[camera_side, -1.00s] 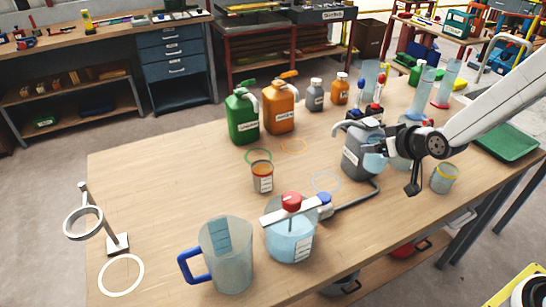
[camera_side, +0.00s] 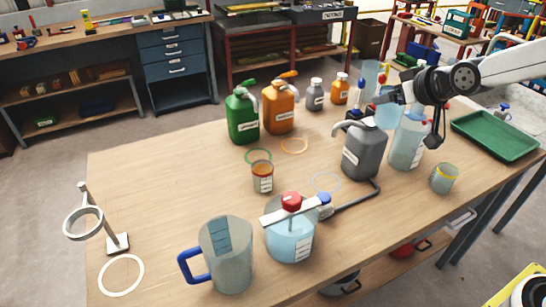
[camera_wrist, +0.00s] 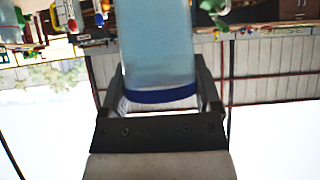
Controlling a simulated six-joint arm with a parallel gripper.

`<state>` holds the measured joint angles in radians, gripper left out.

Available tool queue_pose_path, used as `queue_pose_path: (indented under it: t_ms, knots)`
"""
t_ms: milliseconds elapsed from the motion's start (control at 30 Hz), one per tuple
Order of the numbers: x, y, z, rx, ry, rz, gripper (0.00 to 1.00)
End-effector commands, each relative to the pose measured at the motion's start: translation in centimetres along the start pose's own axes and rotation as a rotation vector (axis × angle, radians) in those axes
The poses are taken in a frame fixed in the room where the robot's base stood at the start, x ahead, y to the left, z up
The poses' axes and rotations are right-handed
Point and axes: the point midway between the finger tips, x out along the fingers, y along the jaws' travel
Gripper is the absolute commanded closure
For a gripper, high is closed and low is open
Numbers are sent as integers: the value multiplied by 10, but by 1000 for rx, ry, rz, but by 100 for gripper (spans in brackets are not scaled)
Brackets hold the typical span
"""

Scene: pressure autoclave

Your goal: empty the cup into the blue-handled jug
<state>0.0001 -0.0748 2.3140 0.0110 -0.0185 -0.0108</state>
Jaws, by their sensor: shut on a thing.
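My gripper (camera_side: 397,95) is shut on a clear cup with a blue band, raised above the table at the back right, near the grey jug. In the wrist view the cup (camera_wrist: 158,45) shows pale blue between the two fingers of my gripper (camera_wrist: 160,80). Its blue band lies near the palm side. In the side view the cup is mostly hidden among the gripper and vessels behind, so I cannot tell its tilt or fill. The blue-handled jug (camera_side: 232,258) stands upright at the table's front left, handle to the left, far from my gripper.
A lidded jar with a red knob (camera_side: 291,238) stands right of the jug. A grey jug (camera_side: 364,152), a large clear bottle (camera_side: 407,145), an orange-rimmed cup (camera_side: 262,178) and a yellow-rimmed cup (camera_side: 444,179) stand around. A ring stand (camera_side: 118,242) is at left; the left-middle table is clear.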

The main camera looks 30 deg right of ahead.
Motion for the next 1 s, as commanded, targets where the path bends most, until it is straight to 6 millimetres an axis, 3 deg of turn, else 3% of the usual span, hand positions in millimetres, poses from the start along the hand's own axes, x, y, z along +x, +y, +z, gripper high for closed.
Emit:
queue_pose_path:
  t_ms: [33,200,567,867,1000]
  knots:
    - [-10,0,-16,-1,10,0,93]
    - [-39,0,-52,0,8,1,93]
    - [-83,0,-110,0,6,0,93]
    - [-78,-63,-113,-104,-10,-133,93]
    - [-78,-103,-112,-171,-15,-219,93]
